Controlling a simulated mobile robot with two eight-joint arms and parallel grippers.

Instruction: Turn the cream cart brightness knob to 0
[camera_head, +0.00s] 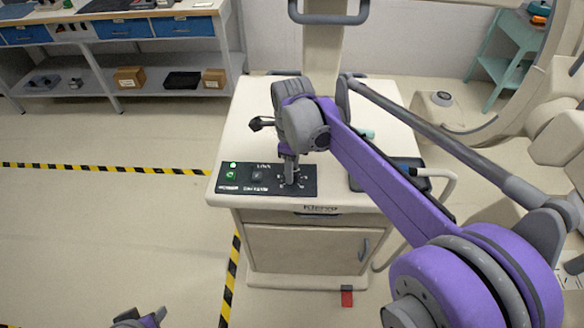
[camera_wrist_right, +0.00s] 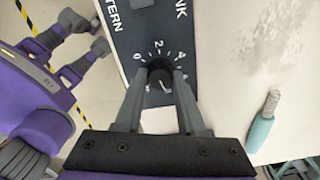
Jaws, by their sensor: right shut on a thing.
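The cream cart (camera_head: 305,235) stands in the middle of the head view, with a black control panel (camera_head: 262,180) on its front left top. The dark brightness knob (camera_wrist_right: 160,74) shows in the right wrist view, ringed by white numbers including 2 and 4. A pale mark on it points toward the lower right; its exact reading is unclear. My right gripper (camera_wrist_right: 157,84) is shut on the knob, one finger on each side. In the head view the right gripper (camera_head: 291,180) hides most of the knob. My left gripper (camera_head: 140,319) is empty and open at the bottom edge.
A green-lit switch (camera_head: 231,174) is at the panel's left. A teal-handled tool (camera_wrist_right: 262,122) lies on the cart top. A dark tray (camera_head: 372,181) is at the cart's right side. Striped floor tape (camera_head: 110,168) and open floor lie to the left.

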